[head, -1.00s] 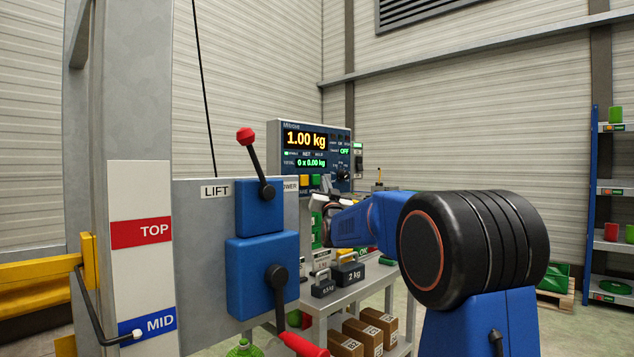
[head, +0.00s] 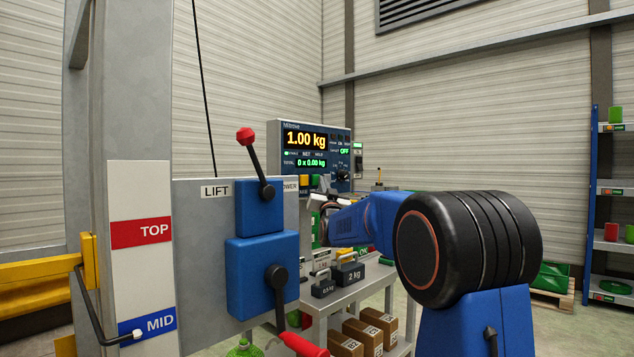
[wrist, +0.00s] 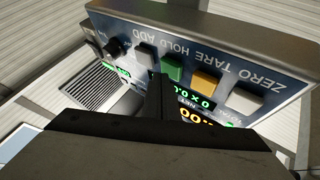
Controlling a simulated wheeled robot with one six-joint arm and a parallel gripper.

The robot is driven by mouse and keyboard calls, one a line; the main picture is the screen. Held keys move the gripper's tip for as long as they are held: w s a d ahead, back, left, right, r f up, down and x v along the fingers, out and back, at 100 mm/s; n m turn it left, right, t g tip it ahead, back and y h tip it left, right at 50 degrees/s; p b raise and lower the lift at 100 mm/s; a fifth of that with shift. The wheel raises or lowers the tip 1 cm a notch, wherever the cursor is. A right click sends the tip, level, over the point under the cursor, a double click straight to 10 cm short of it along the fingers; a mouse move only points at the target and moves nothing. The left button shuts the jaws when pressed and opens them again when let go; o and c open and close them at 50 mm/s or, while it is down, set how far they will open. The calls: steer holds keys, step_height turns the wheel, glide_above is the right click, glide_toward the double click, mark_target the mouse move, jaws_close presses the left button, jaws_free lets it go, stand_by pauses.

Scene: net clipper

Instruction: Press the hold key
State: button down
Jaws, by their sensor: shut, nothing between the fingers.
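The scale's indicator box (head: 340,133) stands beyond the lever panel in the head view, reading 1.00 kg and 0 x 0.00 kg. In the wrist view its key row appears upside down: a pale ZERO key (wrist: 244,101), an orange TARE key (wrist: 205,84), the green HOLD key (wrist: 173,69) and a grey ADD key (wrist: 148,56). My gripper (wrist: 158,84) is shut and empty, its tips close to the green key, between it and the grey key in the picture. I cannot tell if they touch. In the head view my gripper (head: 325,192) is small and partly hidden.
A round black knob (wrist: 115,46) sits beyond the grey key. The lever panel (head: 205,250) with blue lever boxes stands at near left. Weights, including a 2 kg one (head: 351,273), stand on the bench below my forearm. Shelves (head: 608,190) are at far right.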

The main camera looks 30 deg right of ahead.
steer(key=shift+w+a, duration=0.15)
steer(key=shift+w, duration=0.2)
stand_by(0.7)
steer(key=shift+s, duration=0.1)
stand_by(0.4)
steer(key=shift+s+d, duration=0.25)
steer(key=shift+s, duration=0.4)
steer(key=shift+s+d, duration=0.1)
steer(key=s, duration=0.1)
steer(key=s+d, duration=0.1)
steer(key=s, duration=0.2)
steer(key=shift+s+d, duration=0.25)
steer(key=shift+d, duration=0.05)
stand_by(0.8)
